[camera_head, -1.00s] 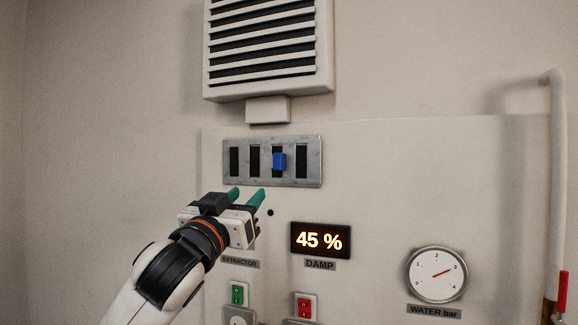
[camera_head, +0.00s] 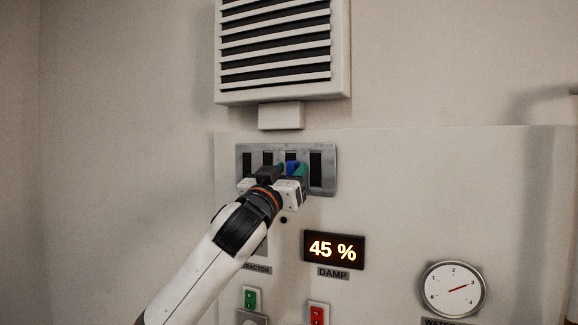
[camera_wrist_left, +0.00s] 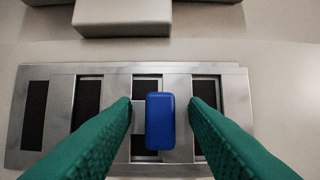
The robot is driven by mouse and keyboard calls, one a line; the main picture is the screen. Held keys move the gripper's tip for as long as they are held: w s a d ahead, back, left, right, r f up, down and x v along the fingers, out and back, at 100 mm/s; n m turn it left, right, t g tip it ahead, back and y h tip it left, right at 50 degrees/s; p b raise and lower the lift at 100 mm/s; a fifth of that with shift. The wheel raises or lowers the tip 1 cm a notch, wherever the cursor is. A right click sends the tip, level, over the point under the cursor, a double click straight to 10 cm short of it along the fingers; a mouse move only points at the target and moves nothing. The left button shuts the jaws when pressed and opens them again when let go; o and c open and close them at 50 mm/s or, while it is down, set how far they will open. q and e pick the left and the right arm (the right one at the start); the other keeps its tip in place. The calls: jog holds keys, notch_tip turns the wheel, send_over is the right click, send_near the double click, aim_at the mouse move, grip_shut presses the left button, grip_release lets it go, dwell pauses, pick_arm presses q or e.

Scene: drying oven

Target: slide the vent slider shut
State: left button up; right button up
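The vent slider is a metal plate (camera_head: 329,185) with several dark slots and a blue knob (camera_head: 292,168). In the left wrist view the blue knob (camera_wrist_left: 160,121) stands upright in front of one dark slot, and the plate (camera_wrist_left: 61,108) spans the picture. My left gripper (camera_head: 289,172) is at the plate with its green fingers open, one on each side of the knob. In the left wrist view a gap shows between each finger and the knob, so the gripper (camera_wrist_left: 160,112) does not appear to touch it. My right gripper is not in view.
A white louvred vent (camera_head: 282,50) hangs above the plate, with a small box (camera_head: 281,115) under it. Below are a damp display (camera_head: 334,250) reading 45 %, a green switch (camera_head: 250,299), a red switch (camera_head: 318,313) and a round gauge (camera_head: 453,289).

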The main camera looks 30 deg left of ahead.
pick_arm(q)
jog(key=shift+w, duration=0.15)
jog(key=shift+c, duration=0.3)
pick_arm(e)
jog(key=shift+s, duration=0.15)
pick_arm(q)
grip_shut()
jog(key=a, duration=0.3)
jog(key=shift+a, duration=0.1)
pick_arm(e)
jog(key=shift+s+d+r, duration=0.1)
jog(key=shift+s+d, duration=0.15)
pick_arm(q)
jog(key=shift+c, duration=1.8)
grip_release()
jog(key=o, duration=0.4)
jog(key=shift+a, duration=0.25)
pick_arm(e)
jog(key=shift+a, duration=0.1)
pick_arm(q)
jog(key=shift+d, duration=0.15)
